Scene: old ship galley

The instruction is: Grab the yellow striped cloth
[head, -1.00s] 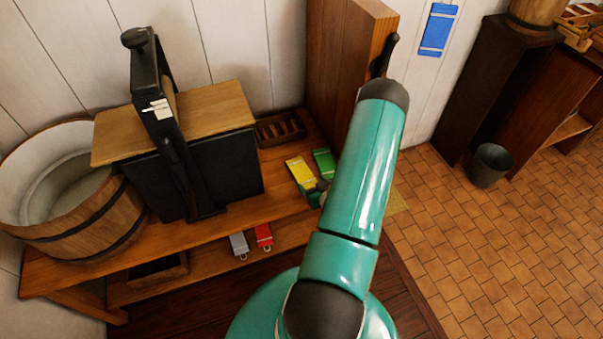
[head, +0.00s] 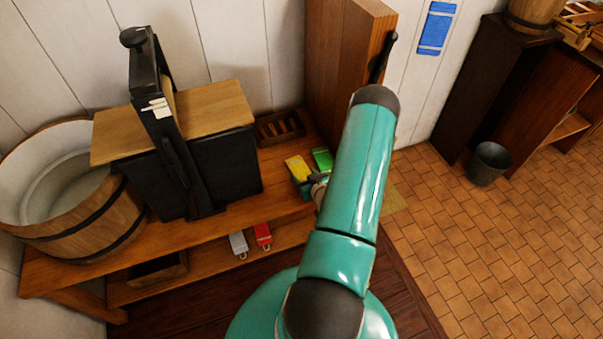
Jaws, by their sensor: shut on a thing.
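The yellow striped cloth (head: 297,169) lies at the right part of the wooden bench in the head view, left of a green cloth (head: 322,159). My gripper (head: 304,187) is at the near edge of the yellow cloth and is shut on it. The gripper is small and partly hidden by my teal arm, so the fingertips do not show clearly. The cloth's near end is covered by the gripper.
A slatted wooden box (head: 279,129) lies behind the cloths, and a tall wooden panel (head: 340,60) rises beside them. A black press (head: 225,160) and a wooden tub (head: 85,225) stand left. Grey (head: 239,244) and red (head: 262,234) cloths lie on the lower shelf.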

